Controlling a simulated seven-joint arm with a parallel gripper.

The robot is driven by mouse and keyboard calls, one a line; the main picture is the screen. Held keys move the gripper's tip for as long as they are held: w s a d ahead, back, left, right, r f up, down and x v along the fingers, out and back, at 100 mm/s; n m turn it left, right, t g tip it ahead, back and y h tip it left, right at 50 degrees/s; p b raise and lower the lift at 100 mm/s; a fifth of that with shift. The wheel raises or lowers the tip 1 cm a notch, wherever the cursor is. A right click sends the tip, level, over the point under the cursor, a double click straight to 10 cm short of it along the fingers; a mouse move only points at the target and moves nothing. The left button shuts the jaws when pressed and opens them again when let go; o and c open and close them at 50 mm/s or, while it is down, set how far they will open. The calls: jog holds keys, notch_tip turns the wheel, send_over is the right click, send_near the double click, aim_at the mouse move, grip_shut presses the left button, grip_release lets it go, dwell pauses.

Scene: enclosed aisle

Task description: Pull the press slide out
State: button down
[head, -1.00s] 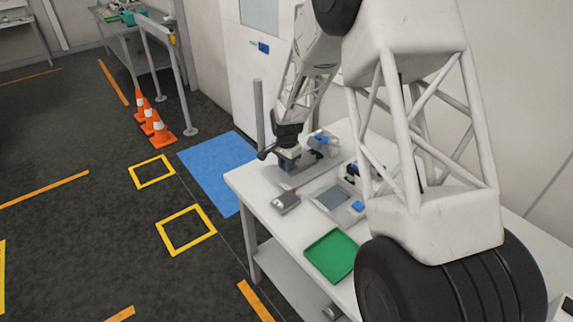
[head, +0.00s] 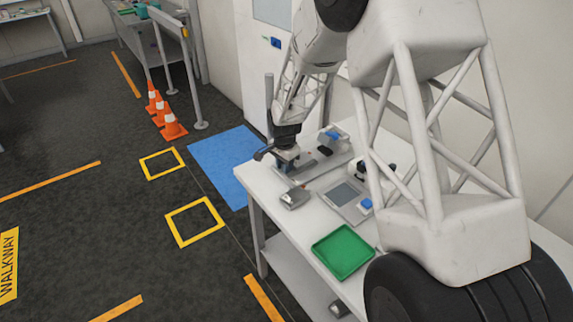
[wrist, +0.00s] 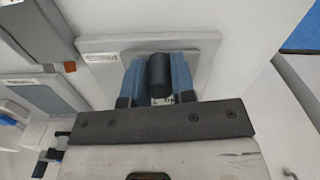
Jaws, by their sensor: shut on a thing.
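In the head view my gripper (head: 287,155) is low over the left end of the press, left of the blue-topped part. The slide under the handle is mostly hidden by the fingers and wrist, so its exact extent is unclear.
A small grey box (head: 294,198), a grey device with a dark panel (head: 345,194) and a green tray (head: 343,251) stand nearer on the white table (head: 285,225). Orange cones (head: 172,126) stand on the open floor.

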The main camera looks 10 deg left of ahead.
jog(key=c, duration=0.9)
grip_release()
jog(key=shift+s+a, duration=0.1)
jog(key=shift+c, duration=0.2)
jog(key=shift+r, duration=0.1)
jog(key=shift+r, duration=3.8)
